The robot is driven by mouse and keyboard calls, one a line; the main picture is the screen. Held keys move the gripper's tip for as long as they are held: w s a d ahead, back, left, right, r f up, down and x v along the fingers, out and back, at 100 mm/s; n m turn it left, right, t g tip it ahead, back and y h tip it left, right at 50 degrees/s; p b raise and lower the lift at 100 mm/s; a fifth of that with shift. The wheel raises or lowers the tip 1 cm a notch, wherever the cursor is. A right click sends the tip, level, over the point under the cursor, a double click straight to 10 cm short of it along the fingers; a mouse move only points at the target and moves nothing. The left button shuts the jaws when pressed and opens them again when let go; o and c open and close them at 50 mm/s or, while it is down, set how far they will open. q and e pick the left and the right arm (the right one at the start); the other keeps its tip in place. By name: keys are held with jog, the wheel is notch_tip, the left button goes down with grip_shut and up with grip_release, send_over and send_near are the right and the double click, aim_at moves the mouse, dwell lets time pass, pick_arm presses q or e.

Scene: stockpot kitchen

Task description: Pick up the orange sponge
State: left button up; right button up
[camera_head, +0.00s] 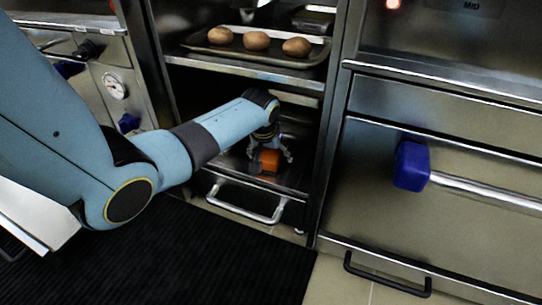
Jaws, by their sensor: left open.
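The orange sponge (269,161) lies on the lower shelf (287,186) of an open steel rack or cabinet, near its front. My left gripper (270,157) reaches in from the left and points down over the sponge. Its fingers are open, one on each side of the sponge. I cannot tell whether they touch it. The gripper hides part of the sponge's top. My right gripper is not in view.
An upper shelf holds a tray (228,52) with several brown round items (257,41), above my arm. Metal cabinet sides flank the opening. A handle (245,214) sits below the lower shelf. A blue-ended bar (411,165) juts out at right. A dark mat (215,262) covers the floor.

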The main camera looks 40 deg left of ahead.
pick_arm(q)
jog(key=shift+f, duration=0.3)
dwell(0.4)
jog(key=c, duration=0.9)
jog(key=shift+d, duration=0.1)
jog(key=shift+c, duration=0.6)
